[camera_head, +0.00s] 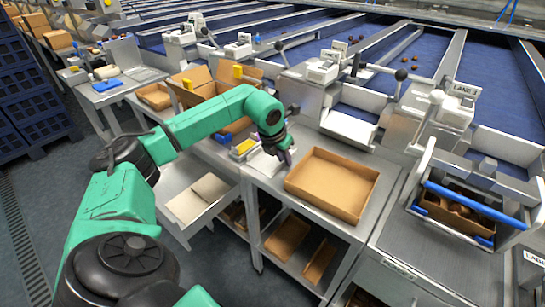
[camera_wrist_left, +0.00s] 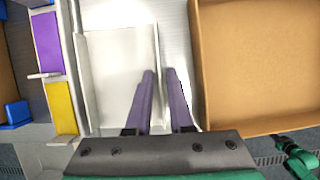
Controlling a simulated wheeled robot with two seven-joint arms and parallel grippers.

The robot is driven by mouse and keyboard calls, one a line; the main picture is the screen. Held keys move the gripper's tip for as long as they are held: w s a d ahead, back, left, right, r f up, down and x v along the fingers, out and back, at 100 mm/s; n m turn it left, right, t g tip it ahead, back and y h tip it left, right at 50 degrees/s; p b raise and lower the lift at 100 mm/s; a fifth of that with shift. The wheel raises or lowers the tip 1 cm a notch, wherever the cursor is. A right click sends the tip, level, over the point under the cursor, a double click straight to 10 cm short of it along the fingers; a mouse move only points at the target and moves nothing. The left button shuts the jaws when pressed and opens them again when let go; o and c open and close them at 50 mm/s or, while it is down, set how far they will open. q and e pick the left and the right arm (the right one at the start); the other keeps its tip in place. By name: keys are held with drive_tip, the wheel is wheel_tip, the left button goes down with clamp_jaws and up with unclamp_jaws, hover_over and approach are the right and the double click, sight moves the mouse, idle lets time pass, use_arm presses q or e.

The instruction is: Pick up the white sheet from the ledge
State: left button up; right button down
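A white sheet (camera_wrist_left: 118,75) lies flat in a shallow pale holder on the steel bench, left of an open cardboard tray, in the left wrist view. In the head view the white area (camera_head: 264,165) is partly hidden by my left gripper (camera_head: 284,157). In the left wrist view, the purple fingers of the left gripper (camera_wrist_left: 159,71) reach over the sheet's right edge, with a narrow gap between the tips. I see nothing clearly clamped there; whether the fingers touch the sheet is unclear. My right gripper is out of view.
The cardboard tray (camera_head: 331,181) stands empty close to the right of the left gripper. Yellow and purple blocks (camera_wrist_left: 60,108) sit to the left. A pulled-out drawer (camera_head: 178,213) holds pale sheets. A crate with a blue handle (camera_head: 476,204) stands farther right.

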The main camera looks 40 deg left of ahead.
use_arm(q)
clamp_jaws()
drive_tip(key=shift+r, duration=0.1)
